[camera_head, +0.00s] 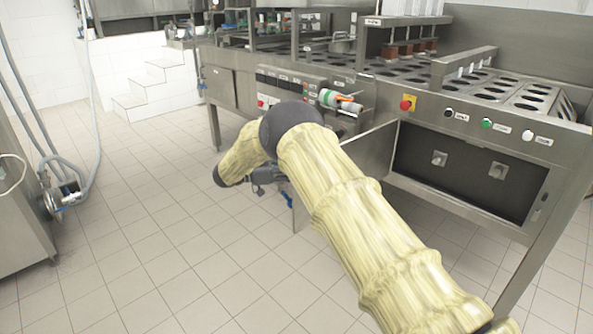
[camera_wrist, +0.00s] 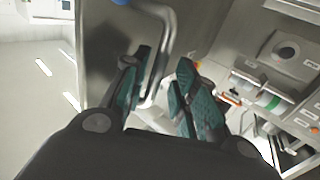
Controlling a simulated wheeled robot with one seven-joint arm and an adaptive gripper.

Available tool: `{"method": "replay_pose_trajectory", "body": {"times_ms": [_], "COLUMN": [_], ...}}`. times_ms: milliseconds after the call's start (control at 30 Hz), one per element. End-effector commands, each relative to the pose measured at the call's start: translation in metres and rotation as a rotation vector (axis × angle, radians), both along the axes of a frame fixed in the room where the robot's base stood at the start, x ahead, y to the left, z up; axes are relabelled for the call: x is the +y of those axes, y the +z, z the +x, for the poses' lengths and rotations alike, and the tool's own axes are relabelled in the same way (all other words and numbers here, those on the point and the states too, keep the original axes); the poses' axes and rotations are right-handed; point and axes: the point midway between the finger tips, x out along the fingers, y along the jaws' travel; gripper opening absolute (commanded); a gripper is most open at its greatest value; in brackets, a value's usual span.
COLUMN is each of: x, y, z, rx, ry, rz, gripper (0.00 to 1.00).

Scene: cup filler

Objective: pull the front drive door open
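The front drive door (camera_head: 372,152) is a grey metal panel in the head view. It stands swung out from the machine, with the dark drive compartment (camera_head: 465,170) exposed to its right. My arm covers part of the door. In the wrist view the door's grey face (camera_wrist: 105,45) fills the upper left, with a bent metal bar handle (camera_wrist: 169,35) on it. My gripper (camera_wrist: 166,64) is open, with one green-padded finger on each side of the handle's lower part. I cannot tell whether either finger touches it. In the head view my gripper (camera_head: 268,178) is partly hidden by my arm.
The cup filler machine (camera_head: 232,60) spans the back and right. A red emergency button (camera_head: 406,104) sits above the compartment. White steps (camera_head: 150,80) and hoses (camera_head: 95,110) stand to the left. The tiled floor (camera_head: 150,240) at lower left is clear.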

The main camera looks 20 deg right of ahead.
Motion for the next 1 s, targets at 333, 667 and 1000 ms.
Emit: {"method": "replay_pose_trajectory", "body": {"times_ms": [333,667,1000], "x": [0.045,0.094,0.115], "y": [0.006,-0.002,-0.004], "z": [0.012,0.023,0.028], "rx": [-0.008,0.0,0.004], "ry": [0.005,-0.001,0.001], "rz": [-0.005,-0.001,0.002], "gripper": [0.32,0.32,0.32]}}
